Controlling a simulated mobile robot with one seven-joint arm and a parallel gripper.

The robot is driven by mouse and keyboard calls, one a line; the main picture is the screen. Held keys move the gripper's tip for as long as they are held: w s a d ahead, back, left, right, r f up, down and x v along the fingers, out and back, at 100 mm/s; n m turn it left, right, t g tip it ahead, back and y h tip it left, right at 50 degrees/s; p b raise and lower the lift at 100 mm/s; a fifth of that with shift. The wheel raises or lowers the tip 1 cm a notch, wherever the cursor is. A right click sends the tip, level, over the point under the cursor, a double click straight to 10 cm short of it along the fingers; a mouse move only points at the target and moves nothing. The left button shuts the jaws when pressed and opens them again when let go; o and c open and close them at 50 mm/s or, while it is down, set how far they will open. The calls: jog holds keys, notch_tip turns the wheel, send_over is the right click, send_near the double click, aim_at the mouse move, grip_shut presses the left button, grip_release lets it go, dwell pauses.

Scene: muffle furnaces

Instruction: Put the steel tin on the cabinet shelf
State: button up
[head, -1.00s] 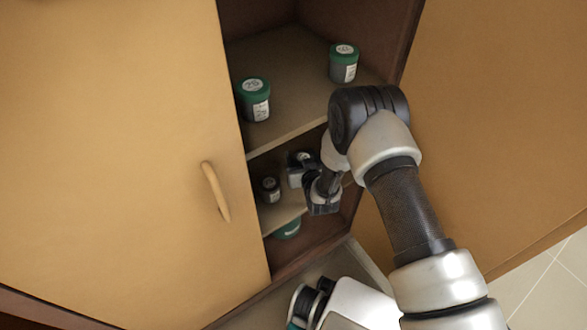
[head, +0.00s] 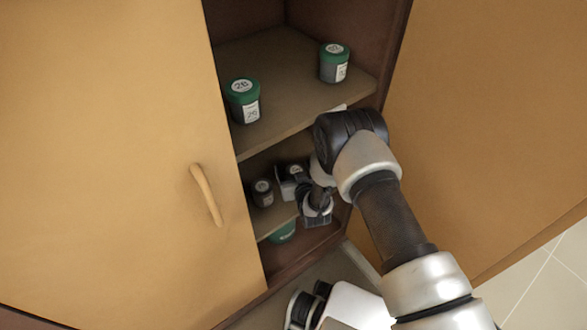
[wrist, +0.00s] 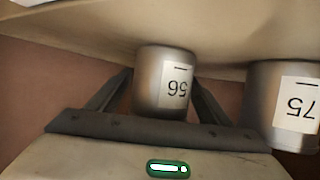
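The steel tin (wrist: 150,75) is a grey cylinder with a white number label that appears upside down in the wrist view. My gripper (wrist: 163,90) has a finger on each side of it, the tips against its sides, and looks shut on it. In the head view my gripper (head: 291,184) reaches into the open cabinet at the lower shelf (head: 270,222), with the tin (head: 295,170) at its fingers, partly hidden. I cannot tell whether the tin touches the shelf.
Another grey labelled tin (wrist: 270,105) stands close beside it; in the head view a dark tin (head: 262,193) is left of my gripper. Two green-lidded jars (head: 243,101) (head: 334,63) stand on the upper shelf. A green-lidded jar (head: 283,232) sits below. Doors (head: 110,150) (head: 490,130) flank the opening.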

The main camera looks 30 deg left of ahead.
jog(key=shift+r, duration=0.1)
jog(key=shift+s+d+r, duration=0.15)
jog(key=p+v, duration=0.3)
jog(key=v, duration=0.7)
jog(key=shift+s+d+r+p, duration=0.15)
jog(key=shift+s+r+p, duration=0.05)
jog(key=shift+p, duration=0.1)
jog(key=shift+s+d+r, duration=0.15)
jog(key=shift+s+d, duration=0.15)
jog(key=shift+s, duration=0.05)
jog(key=shift+d, duration=0.1)
